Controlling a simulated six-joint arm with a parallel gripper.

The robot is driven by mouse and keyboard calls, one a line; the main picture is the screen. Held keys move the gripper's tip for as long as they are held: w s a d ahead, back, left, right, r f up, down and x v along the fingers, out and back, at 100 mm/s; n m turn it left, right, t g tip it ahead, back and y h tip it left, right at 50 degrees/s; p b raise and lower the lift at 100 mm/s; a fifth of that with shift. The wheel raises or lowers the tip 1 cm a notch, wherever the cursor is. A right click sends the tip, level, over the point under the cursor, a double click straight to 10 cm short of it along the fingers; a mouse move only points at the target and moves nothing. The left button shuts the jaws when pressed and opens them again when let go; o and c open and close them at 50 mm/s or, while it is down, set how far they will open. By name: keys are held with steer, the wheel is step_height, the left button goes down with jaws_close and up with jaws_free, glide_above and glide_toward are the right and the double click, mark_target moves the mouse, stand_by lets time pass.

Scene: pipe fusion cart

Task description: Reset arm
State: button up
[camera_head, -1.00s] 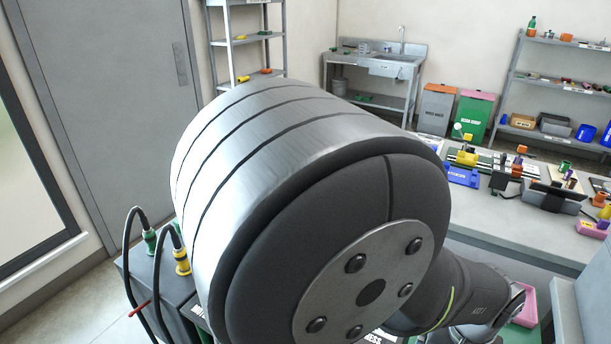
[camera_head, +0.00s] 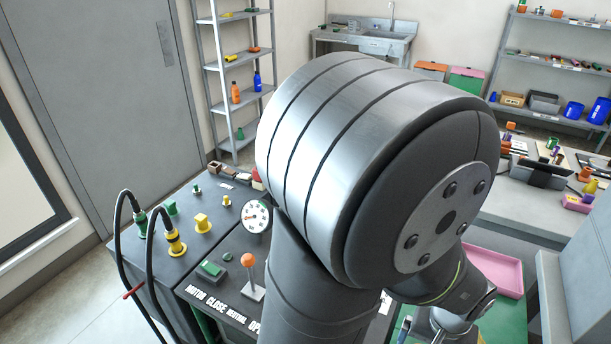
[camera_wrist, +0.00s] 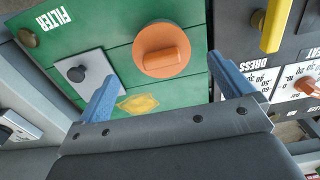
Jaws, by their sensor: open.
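My gripper (camera_wrist: 167,98) shows at the bottom of the wrist view, with two blue fingers spread apart and nothing between them. Its fingertips are over a green panel (camera_wrist: 120,68) marked FILTER. An orange round knob (camera_wrist: 162,50) sits on that panel just beyond the fingers, and a yellow patch (camera_wrist: 140,103) lies between them. In the head view my own arm fills the middle and hides part of the cart (camera_head: 205,255). The gripper itself cannot be seen there.
The cart top carries a dial gauge (camera_head: 257,216), an orange-knobbed lever (camera_head: 249,270) and yellow fittings (camera_head: 203,222). Black hoses (camera_head: 121,245) loop at its left. A pink tray (camera_head: 497,270) is at the right. A yellow handle (camera_wrist: 274,25) stands right of the green panel.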

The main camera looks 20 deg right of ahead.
steer(key=s+a+r, duration=0.3)
steer(key=s+r, duration=0.3)
steer(key=s, duration=0.5)
steer(key=w+d+f, duration=0.2)
steer(key=w+d, duration=1.4)
steer(key=w, duration=0.4)
steer(key=shift+w, duration=0.3)
stand_by(0.4)
